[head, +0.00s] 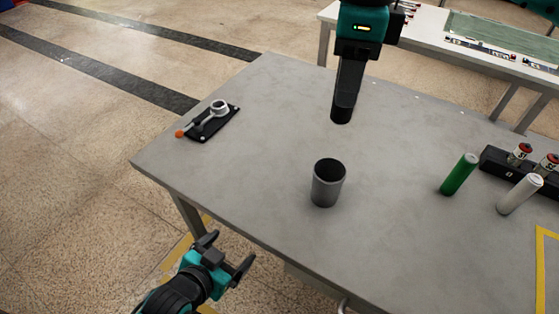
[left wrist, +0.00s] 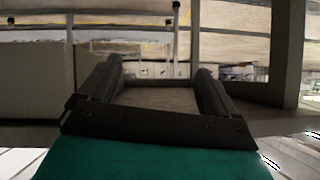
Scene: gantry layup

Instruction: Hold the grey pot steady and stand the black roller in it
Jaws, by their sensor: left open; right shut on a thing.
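The grey pot (head: 328,192) stands upright on the table, its open top showing a dark inside. My left gripper (head: 231,251) is open and empty beyond the table's near left edge, apart from the pot. In the left wrist view, the left gripper's two fingers (left wrist: 158,90) are spread with nothing between them. My right gripper (head: 349,84) points down above the table, beyond the pot in the picture. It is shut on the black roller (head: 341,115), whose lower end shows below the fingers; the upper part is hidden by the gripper. The roller is apart from the pot.
A green cylinder (head: 459,174) and a white cylinder (head: 519,194) are at the right of the grey table (head: 260,180), near a black rack (head: 496,161). A black plate with a clamp-like part (head: 213,123) lies at the left. The table around the pot is clear.

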